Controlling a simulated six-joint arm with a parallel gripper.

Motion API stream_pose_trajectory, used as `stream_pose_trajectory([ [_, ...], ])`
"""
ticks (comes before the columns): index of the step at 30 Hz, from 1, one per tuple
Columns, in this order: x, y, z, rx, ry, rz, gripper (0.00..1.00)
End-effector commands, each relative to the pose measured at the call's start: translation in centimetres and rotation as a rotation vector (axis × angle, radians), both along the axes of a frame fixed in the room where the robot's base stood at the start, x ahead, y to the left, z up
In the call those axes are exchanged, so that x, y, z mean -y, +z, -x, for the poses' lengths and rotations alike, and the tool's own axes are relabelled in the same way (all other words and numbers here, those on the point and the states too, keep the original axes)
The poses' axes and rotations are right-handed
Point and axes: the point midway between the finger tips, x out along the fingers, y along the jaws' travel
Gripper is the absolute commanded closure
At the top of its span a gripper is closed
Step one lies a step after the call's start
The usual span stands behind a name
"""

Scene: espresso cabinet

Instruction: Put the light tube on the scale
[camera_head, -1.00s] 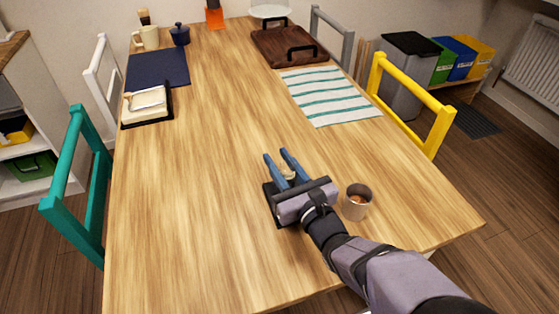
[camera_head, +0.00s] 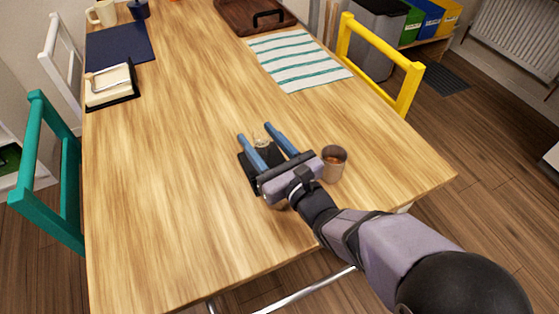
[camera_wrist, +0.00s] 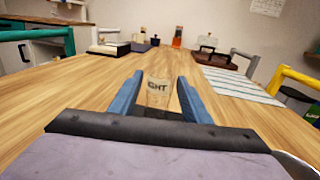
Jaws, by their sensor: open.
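My gripper (camera_head: 254,131) is low over the near part of the table, its two blue fingers apart. Between the fingers is a small pale tube (camera_head: 262,141). In the wrist view, the tube (camera_wrist: 158,93) stands upright between the blue fingers, with a gap on each side. Its label shows the letters "GHT", and its lower part looks brown. A flat black thing (camera_head: 247,175), perhaps the scale, shows beside and under my gripper. My gripper hides most of it, and I cannot tell whether the tube's base rests on it.
A metal cup (camera_head: 334,164) with brown contents stands close to the right of my gripper. A striped cloth (camera_head: 298,60) and a brown tray (camera_head: 240,18) lie farther back. A white item on a black base (camera_head: 110,87) is at left. The table's left middle is clear.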

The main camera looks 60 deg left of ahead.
Motion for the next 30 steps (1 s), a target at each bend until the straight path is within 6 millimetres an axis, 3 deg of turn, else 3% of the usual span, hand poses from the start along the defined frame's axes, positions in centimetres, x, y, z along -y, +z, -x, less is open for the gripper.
stream_pose_trajectory([
  [9,5.3,0.0,-0.8,-0.001,-0.002,0.0,0.57],
  [15,7.5,0.0,-1.1,0.0,-0.002,0.0,0.57],
  [30,8.5,0.0,-1.1,0.0,0.001,0.0,0.57],
])
